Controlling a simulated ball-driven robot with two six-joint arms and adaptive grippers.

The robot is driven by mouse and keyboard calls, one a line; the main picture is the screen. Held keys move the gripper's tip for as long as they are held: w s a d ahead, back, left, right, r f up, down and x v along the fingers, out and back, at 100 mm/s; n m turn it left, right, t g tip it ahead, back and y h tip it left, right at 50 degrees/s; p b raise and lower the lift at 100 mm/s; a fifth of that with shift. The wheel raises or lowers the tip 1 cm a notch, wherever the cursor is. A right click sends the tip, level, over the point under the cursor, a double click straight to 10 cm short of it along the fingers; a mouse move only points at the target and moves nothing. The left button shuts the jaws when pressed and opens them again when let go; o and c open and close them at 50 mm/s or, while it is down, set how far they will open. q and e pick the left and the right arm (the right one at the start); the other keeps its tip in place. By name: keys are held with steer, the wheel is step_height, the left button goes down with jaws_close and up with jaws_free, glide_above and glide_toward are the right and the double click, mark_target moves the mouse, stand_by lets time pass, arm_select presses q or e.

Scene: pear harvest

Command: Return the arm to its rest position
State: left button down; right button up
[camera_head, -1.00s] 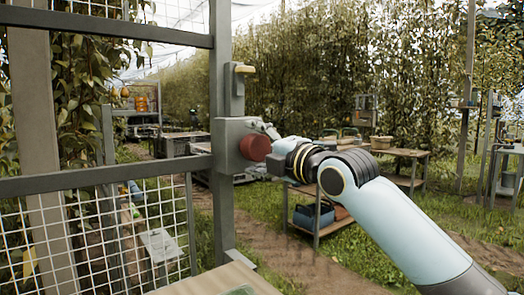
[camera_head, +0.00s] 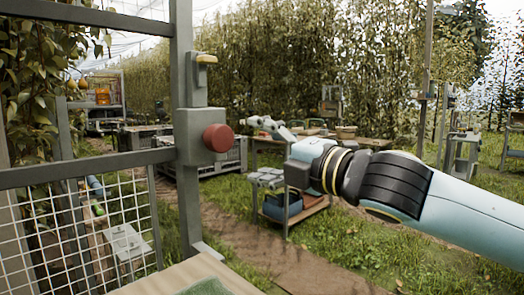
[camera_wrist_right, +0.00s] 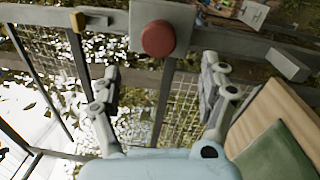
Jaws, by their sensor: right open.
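My right gripper (camera_head: 254,150) is open and empty in the head view, its two fingers spread one above the other. It is right of the red round button (camera_head: 218,138) and visibly apart from it in the picture. The button sits on a grey box on the gate post (camera_head: 187,215). In the right wrist view the open fingers (camera_wrist_right: 160,65) frame the button (camera_wrist_right: 158,38), with nothing between them. My right arm reaches in from the right edge. My left gripper is not in view.
A mesh gate (camera_head: 85,172) fills the left side, and a yellow latch (camera_head: 206,58) tops the box. A board with a green cloth (camera_head: 205,287) is at the bottom. A wooden table (camera_head: 372,143) and a shelf with a blue crate (camera_head: 282,204) stand behind my arm. Grass lies to the right.

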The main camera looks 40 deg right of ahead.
stand_by(0.4)
steer(key=d+f+m+g+h, duration=0.2)
steer(key=d+f+m, duration=0.15)
steer(key=f, duration=0.85)
steer(key=d+f+m+g+h, duration=0.3)
steer(key=d+f, duration=0.2)
steer(key=f, duration=0.8)
steer(key=s+d+f+m+g, duration=0.15)
steer(key=s+f, duration=0.25)
steer(key=f, duration=0.6)
steer(key=s+f+m+g, duration=0.2)
steer(key=s+f+m, duration=0.15)
steer(key=f, duration=0.55)
steer(key=s+a+f+m+g, duration=0.2)
steer(key=s+a+f+g, duration=0.1)
steer(key=s+f, duration=0.7)
steer(key=s+a+f+m+g, duration=0.2)
steer(key=s+f+m+g, duration=0.1)
steer(key=s+f, duration=0.7)
steer(key=s+a+f+m+g, duration=0.1)
steer(key=s+a+f+m, duration=0.1)
steer(key=s, duration=0.7)
steer(key=s+a+f+m+g+y, duration=0.1)
steer(key=s+a+f+m+g, duration=0.1)
steer(key=s, duration=0.8)
step_height(320, 180, down, 3)
steer(key=shift+a+r+m+y, duration=0.2)
steer(key=shift+a+m+y, duration=0.1)
steer(key=shift+a+m, duration=0.2)
